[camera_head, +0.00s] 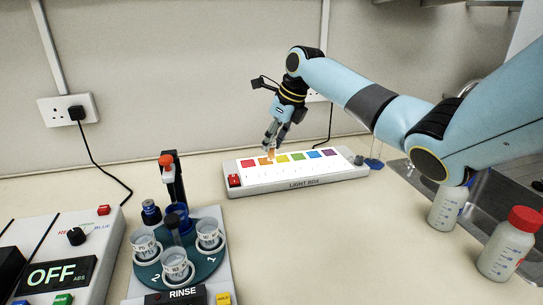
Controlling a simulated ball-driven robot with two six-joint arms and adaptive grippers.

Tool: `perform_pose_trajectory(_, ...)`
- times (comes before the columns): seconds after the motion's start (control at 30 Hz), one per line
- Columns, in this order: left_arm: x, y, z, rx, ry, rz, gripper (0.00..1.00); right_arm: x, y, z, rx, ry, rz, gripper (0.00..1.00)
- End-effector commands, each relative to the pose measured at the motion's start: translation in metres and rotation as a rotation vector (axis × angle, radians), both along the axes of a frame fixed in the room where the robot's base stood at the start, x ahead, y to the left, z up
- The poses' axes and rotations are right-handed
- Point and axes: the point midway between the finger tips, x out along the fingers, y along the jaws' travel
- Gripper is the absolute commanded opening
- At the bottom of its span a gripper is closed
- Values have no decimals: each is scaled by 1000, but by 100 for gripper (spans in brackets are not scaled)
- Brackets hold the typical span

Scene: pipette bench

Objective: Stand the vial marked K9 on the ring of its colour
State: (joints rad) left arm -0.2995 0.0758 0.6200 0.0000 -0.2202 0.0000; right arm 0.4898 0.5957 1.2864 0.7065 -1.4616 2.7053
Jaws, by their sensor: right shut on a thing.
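My right gripper (275,143) comes in from the upper right and points down over the light box (300,184). It is shut on a small, orange-tinted thing (270,153), which looks like a vial. This stands about upright at the orange patch, second from the left in the row of coloured patches. I cannot tell whether its foot touches the panel. No K9 mark is readable, and the gripper partly hides the thing. The patches run red, orange, yellow, green, blue and purple; ring shapes are too small to make out. My left gripper is out of view.
A rinse carousel (182,262) holding several labelled cups stands front left, beside a device reading OFF (58,275). A red-capped bottle (508,243) and another bottle (446,207) stand at right by the sink (480,205). The bench between is clear.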

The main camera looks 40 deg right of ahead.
Motion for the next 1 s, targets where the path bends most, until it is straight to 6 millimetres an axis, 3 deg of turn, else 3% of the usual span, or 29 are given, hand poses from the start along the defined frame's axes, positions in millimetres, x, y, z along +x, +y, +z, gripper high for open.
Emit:
perform_pose_trajectory(0.3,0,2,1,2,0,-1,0,0,0,-39,-1,2,0,2)
perform_pose_trajectory(0.67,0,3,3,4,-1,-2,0,0,0,-43,0,1,0,2)
perform_pose_trajectory(0.7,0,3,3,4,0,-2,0,0,0,-43,0,1,0,26)
perform_pose_trajectory(0.87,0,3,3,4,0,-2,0,0,0,-43,-2,1,1,47)
perform_pose_trajectory(1.0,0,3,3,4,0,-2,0,0,0,-43,-2,1,1,47)
